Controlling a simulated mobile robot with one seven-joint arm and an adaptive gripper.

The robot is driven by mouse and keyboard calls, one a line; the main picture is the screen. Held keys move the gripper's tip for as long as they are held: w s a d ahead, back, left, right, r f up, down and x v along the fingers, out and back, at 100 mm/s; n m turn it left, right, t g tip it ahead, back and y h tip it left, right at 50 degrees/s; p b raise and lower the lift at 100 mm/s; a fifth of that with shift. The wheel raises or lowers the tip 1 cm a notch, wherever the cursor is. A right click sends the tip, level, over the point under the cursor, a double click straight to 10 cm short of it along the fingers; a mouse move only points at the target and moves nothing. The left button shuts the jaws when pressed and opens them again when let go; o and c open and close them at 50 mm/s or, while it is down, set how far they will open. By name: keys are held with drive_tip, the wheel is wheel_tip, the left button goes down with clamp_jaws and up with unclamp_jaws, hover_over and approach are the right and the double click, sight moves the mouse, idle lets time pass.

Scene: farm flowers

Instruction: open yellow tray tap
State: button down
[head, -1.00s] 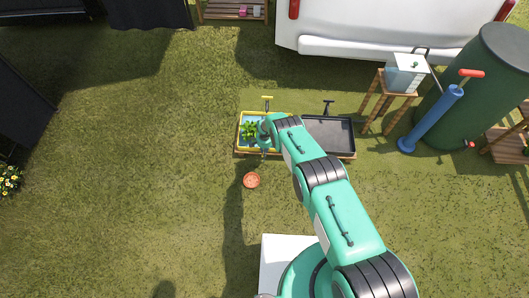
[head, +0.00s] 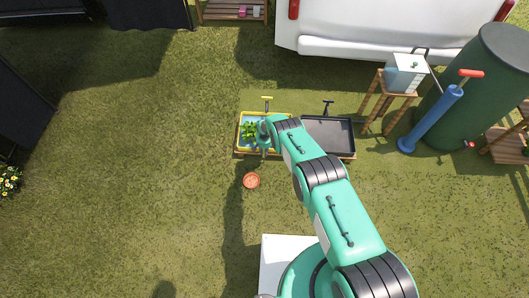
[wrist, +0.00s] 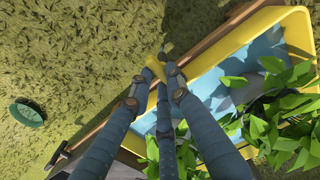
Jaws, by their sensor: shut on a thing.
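My gripper (head: 264,150) is small in the head view, at the tray's front edge, and covers the tap there.
A black tray (head: 333,134) stands right of the yellow one; a black tap (wrist: 57,157) shows in the wrist view. An orange dish (head: 251,181) lies in front; a green round object (wrist: 27,113) lies on grass. A blue pump (head: 430,118) stands right. Left grass is open.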

drive_tip(key=c, duration=1.6)
unclamp_jaws()
drive_tip(key=shift+c, duration=0.2)
drive_tip(key=shift+m, duration=0.4)
drive_tip(key=m, duration=0.5)
drive_tip(key=shift+s, duration=0.1)
drive_tip(key=m, duration=0.6)
drive_tip(key=shift+s+a, duration=0.1)
drive_tip(key=shift+a, duration=0.05)
wheel_tip(320, 180, up, 14)
drive_tip(key=p, duration=0.4)
drive_tip(key=shift+f, duration=0.1)
